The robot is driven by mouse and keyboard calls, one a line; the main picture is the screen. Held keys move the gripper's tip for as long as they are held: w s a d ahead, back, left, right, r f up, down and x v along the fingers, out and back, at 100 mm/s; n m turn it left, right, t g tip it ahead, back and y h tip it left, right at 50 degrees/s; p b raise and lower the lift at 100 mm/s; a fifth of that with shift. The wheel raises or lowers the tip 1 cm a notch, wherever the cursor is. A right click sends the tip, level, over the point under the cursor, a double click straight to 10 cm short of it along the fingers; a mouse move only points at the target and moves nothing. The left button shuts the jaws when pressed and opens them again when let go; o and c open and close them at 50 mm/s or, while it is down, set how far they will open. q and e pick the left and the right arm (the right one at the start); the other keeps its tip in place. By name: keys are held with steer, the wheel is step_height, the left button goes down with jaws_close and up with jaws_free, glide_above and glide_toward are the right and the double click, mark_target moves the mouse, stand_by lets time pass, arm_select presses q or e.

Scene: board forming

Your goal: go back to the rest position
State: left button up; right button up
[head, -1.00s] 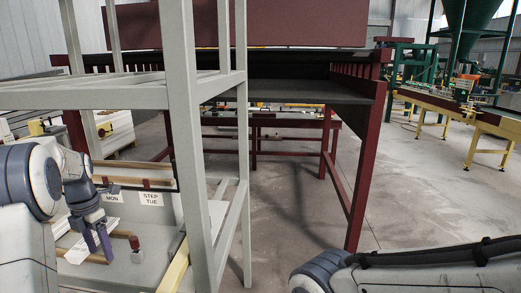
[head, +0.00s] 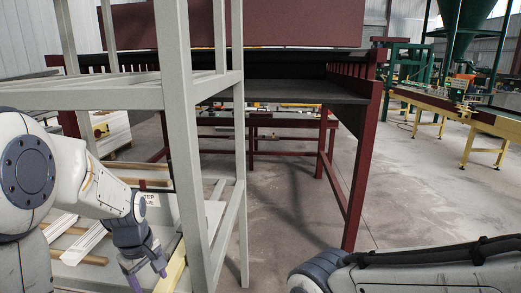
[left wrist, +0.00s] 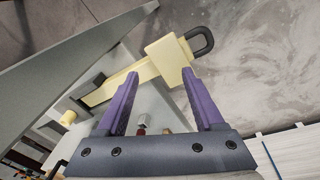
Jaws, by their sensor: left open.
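My left gripper (head: 146,276) is low at the left of the head view, its purple fingers pointing down beside a pale yellow bar (head: 174,272). In the left wrist view the fingers (left wrist: 160,82) are spread apart with nothing held between them. Past the fingertips there is a yellow bar with a block and a dark loop handle (left wrist: 203,40); whether they touch it I cannot tell. My right arm (head: 420,270) lies across the lower right of the head view, and its gripper is out of the picture.
A grey steel frame (head: 182,130) stands close in front of my left arm. White strips (head: 85,243) lie behind the arm, and a white sign (head: 152,200) is partly covered. A dark red table frame (head: 362,150) stands behind. The concrete floor (head: 285,230) between is clear.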

arm_select(q)
steer(key=s+d+r+m, duration=0.1)
steer(key=s+d+m, duration=0.8)
steer(key=s+d, duration=0.1)
steer(key=s+d+r+m+g+h, duration=0.1)
steer(key=s+d+r+m, duration=0.1)
steer(key=s+d+m, duration=0.8)
steer(key=shift+s+d+r+g, duration=0.3)
steer(key=shift+s+d, duration=0.1)
steer(key=shift+s, duration=0.65)
